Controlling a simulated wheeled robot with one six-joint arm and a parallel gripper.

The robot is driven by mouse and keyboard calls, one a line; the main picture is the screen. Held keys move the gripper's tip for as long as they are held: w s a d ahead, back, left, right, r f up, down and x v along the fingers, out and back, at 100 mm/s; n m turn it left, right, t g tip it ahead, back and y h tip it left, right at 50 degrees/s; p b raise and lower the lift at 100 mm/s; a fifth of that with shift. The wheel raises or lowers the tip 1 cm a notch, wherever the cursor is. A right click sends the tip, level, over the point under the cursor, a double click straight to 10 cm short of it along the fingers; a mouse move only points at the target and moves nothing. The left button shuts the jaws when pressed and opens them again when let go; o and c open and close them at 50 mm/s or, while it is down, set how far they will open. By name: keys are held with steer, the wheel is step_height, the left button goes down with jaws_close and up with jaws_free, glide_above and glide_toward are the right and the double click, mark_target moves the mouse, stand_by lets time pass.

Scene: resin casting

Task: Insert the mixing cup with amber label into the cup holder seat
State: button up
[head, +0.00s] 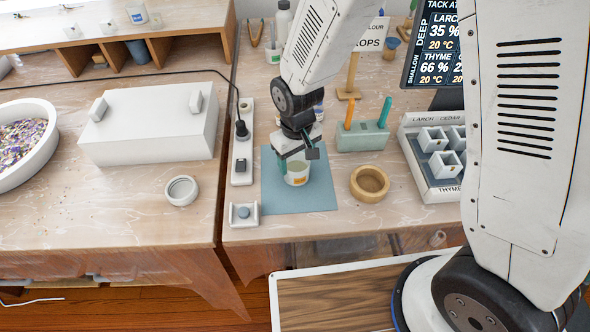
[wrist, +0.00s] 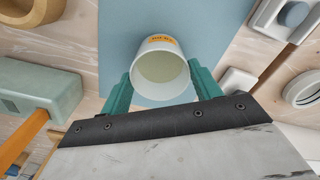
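The mixing cup (head: 297,174) is white with an amber label and is upright over the blue-grey mat (head: 318,198); whether it touches the mat is unclear. In the wrist view the cup (wrist: 160,72) shows its open mouth, the label on its far side. My gripper (head: 293,164) has its teal fingers on both sides of the cup, with no visible gap; the fingers also show in the wrist view (wrist: 160,82). A round wooden ring-shaped holder (head: 369,184) is right of the mat and looks empty. I cannot tell for certain that it is the cup holder seat.
A green block (head: 362,137) with upright coloured sticks stands behind the wooden ring. A grey tray (head: 417,160) of white moulds is to the right. A power strip (head: 242,165), a white box (head: 150,130) and a white ring (head: 181,190) are to the left.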

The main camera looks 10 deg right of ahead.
steer(key=shift+c, duration=1.4)
step_height(320, 180, up, 6)
steer(key=shift+r, duration=0.15)
steer(key=shift+a, duration=0.1)
